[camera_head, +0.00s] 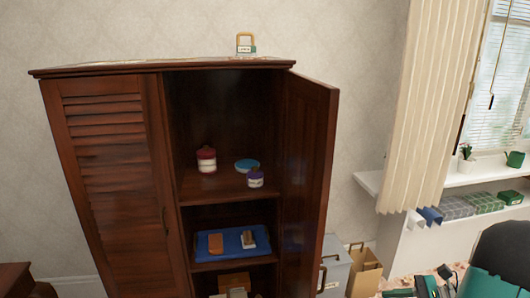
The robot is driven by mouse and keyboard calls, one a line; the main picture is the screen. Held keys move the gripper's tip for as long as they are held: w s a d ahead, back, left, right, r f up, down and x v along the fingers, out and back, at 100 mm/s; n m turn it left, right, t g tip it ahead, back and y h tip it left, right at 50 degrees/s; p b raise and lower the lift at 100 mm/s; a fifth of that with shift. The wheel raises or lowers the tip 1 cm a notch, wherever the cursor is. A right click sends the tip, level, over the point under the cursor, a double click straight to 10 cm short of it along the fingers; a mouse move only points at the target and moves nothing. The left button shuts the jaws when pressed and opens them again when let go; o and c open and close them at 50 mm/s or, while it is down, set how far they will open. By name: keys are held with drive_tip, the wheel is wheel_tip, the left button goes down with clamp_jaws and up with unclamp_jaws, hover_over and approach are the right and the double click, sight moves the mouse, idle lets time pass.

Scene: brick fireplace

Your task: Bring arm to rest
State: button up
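Neither my arm nor my gripper can be made out in the head view. A dark wooden cabinet (109,190) fills the middle left. Its left louvred door is shut, and its right door (309,175) stands open.
The upper shelf holds a red-lidded jar (206,159), a blue round item (247,165) and a purple jar (256,178). A blue tray (262,249) lies below. A dark rounded object (503,252) is at lower right, beside the window ledge (480,177).

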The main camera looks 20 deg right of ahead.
drive_tip(key=s+a+r+n+h, duration=0.1)
drive_tip(key=a+r+n+h, duration=0.3)
drive_tip(key=a+n, duration=0.3)
drive_tip(key=s+a+r+n+g+h, duration=0.1)
drive_tip(key=a+r+n+h, duration=0.3)
drive_tip(key=a+n, duration=0.4)
drive_tip(key=s+a+r+n+g+h, duration=0.1)
drive_tip(key=s+a+r+n+h, duration=0.2)
drive_tip(key=a+n, duration=0.4)
drive_tip(key=a+r+h, duration=0.1)
drive_tip(key=a+r, duration=0.1)
drive_tip(key=a, duration=0.5)
drive_tip(key=shift+a+r+h, duration=0.2)
drive_tip(key=shift+r+h, duration=0.1)
